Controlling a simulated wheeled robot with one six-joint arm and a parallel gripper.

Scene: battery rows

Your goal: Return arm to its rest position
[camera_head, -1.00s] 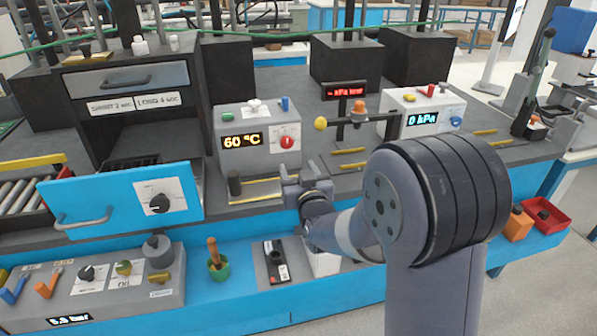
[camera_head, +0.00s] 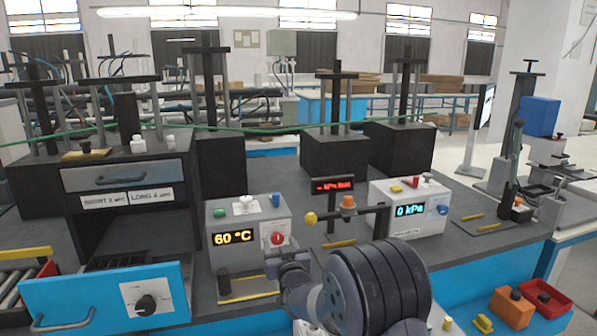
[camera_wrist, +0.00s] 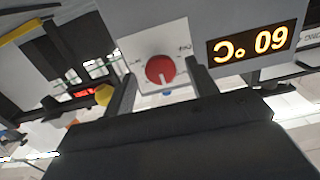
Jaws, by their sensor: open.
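My gripper (camera_head: 287,259) is in front of the white 60 °C control box (camera_head: 246,226), just below its red knob (camera_head: 278,238) in the head view. In the wrist view my gripper (camera_wrist: 162,82) has its two dark fingers apart, with nothing held between them. The red knob (camera_wrist: 160,69) shows between the fingers, apart from the jaws as far as I can tell. My arm reaches in from the bottom of the head view, bent, and hides part of the bench front.
A blue drawer (camera_head: 75,303) stands open at the left. A yellow ball (camera_head: 310,218) on a black bar and the 0 kPa box (camera_head: 408,208) are to the right of my gripper. A red tray (camera_head: 545,299) is at far right.

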